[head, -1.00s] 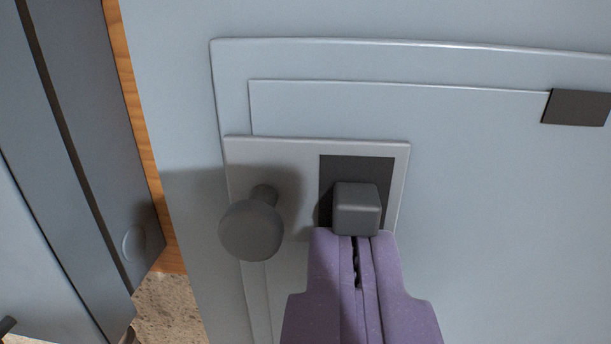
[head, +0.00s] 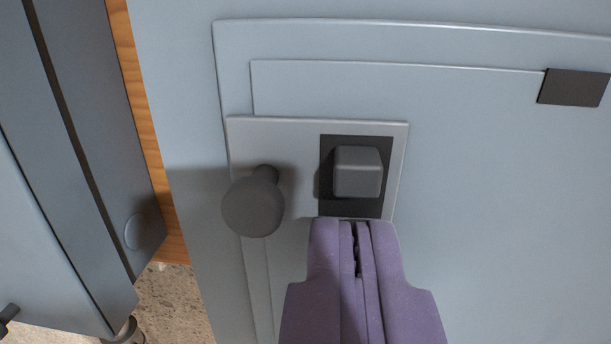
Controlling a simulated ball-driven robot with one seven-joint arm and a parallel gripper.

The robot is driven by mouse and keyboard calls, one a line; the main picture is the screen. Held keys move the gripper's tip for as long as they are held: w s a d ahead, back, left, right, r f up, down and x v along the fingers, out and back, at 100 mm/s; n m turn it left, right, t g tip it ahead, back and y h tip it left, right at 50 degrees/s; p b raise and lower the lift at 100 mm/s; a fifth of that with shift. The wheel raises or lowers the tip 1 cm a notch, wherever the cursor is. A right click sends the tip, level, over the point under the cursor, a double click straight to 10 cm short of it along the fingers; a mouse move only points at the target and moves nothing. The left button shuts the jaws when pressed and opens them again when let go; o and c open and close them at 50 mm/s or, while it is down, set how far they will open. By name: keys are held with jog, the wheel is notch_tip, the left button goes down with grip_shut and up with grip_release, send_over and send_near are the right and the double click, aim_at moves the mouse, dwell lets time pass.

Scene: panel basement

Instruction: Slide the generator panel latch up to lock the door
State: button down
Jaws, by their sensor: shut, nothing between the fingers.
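The generator panel latch (head: 357,172) is a dark grey square block in a near-black recess (head: 350,208) on a light grey plate (head: 300,127). It sits in the upper part of the recess, with a thin dark strip above it and a wider one below. My purple gripper (head: 355,224) is shut and empty. Its tips are just below the latch, near the recess's lower edge, and a dark gap shows between them and the latch. Whether the tips touch the plate cannot be told. The panel door (head: 480,160) lies flat against its frame.
A round dark knob (head: 253,205) sticks out left of the latch, close to my gripper. A dark rectangular piece (head: 574,87) is at the door's upper right. A grey cabinet (head: 75,150) and a wooden strip (head: 138,100) stand at the left. The door's right side is clear.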

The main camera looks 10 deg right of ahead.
jog(key=v, duration=0.6)
jog(key=shift+s, duration=0.35)
jog(key=shift+a, duration=0.1)
jog(key=w+r+y+b, duration=0.1)
jog(key=b, duration=0.1)
jog(key=w+a+r+y+b, duration=0.1)
jog(key=w+b, duration=0.1)
jog(key=shift+w+a+r+y, duration=0.1)
jog(key=shift+w+r+y, duration=0.05)
jog(key=shift+w+y, duration=0.2)
notch_tip(320, 180, up, 7)
jog(key=d+n+y+b, duration=0.1)
jog(key=n+y+b, duration=0.1)
jog(key=y+b, duration=0.3)
jog(key=s+d+r+g+h+b, duration=0.1)
jog(key=s+d+r+b, duration=0.3)
jog(key=s+r, duration=0.1)
jog(key=s+d+r+n+g+h+b, duration=0.1)
jog(key=s+d+r+h+b, duration=0.1)
jog(key=s+d+r+b, duration=0.2)
jog(key=s+r, duration=0.2)
jog(key=s, duration=0.2)
jog(key=shift+s+r, duration=0.1)
jog(key=shift+s, duration=0.05)
